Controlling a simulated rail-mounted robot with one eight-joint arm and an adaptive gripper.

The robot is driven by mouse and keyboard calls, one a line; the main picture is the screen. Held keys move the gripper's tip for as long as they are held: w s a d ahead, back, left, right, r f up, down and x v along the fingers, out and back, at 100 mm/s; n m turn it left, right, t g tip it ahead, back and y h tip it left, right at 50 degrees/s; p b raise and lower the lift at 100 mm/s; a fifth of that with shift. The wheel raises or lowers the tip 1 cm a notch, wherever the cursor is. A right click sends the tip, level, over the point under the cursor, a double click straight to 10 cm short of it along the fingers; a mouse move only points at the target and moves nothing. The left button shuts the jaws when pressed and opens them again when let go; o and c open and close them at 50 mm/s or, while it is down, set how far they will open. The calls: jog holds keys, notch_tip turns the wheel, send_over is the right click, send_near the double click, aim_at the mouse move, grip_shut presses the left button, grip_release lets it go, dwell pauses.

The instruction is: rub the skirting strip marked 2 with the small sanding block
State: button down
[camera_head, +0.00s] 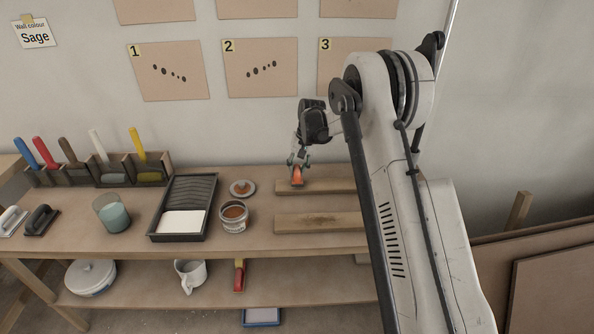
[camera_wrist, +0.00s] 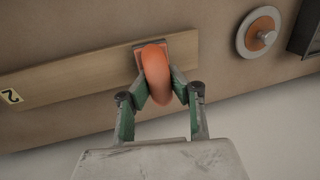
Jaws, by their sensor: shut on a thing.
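The small sanding block (camera_wrist: 158,72) has a rounded orange grip and a dark base. In the head view its orange part (camera_head: 297,177) shows at the back of the bench. My gripper (camera_wrist: 157,96) is shut on the orange grip, one finger on each side; it also shows in the head view (camera_head: 298,163). The block is over one end of the wooden skirting strip marked 2 (camera_wrist: 85,80), seemingly resting on it. This is the back strip (camera_head: 330,186) in the head view, at its left end. Its label shows in the wrist view; my arm hides its right part in the head view.
A second wooden strip (camera_head: 310,222) lies in front. Left of the strips are a round lid with a knob (camera_head: 243,188), an open tin (camera_head: 233,217) and a paint tray (camera_head: 208,222). My arm crosses the bench's right side.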

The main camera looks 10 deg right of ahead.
jog(key=shift+f+b, duration=0.8)
jog(key=shift+f, duration=0.25)
jog(key=shift+d, duration=0.15)
dwell(0.3)
